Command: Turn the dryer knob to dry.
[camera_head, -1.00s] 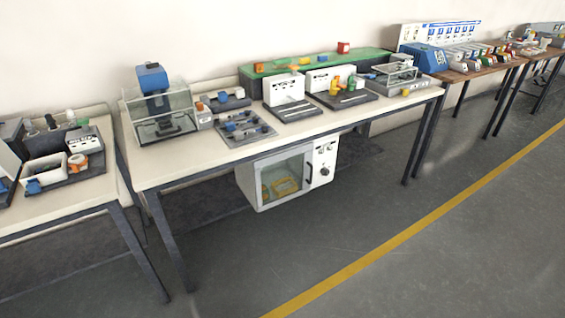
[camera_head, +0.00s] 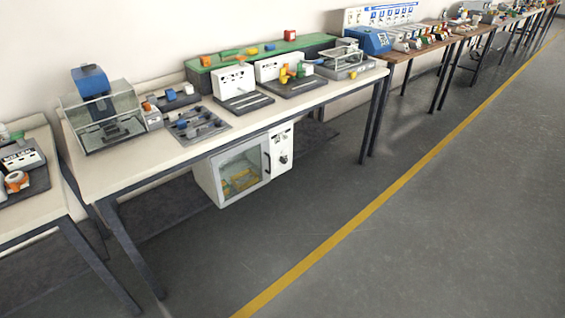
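The dryer (camera_head: 213,186) is a white box with a glass door, under the middle table, near the floor. Its door (camera_head: 240,174) looks shut, with a dark handle on the right edge. Yellow items show behind the glass. A white control panel (camera_head: 281,146) on the right of the door carries small controls and a dark round knob (camera_head: 284,159). The knob's setting is too small to read. Neither of my grippers is in view.
The middle table (camera_head: 150,160) stands over the dryer and holds a clear-walled machine (camera_head: 103,117) and several devices. Its dark legs frame the dryer. A wooden table (camera_head: 428,42) stands farther right. The grey floor (camera_head: 420,220) is clear, crossed by a yellow line (camera_head: 345,230).

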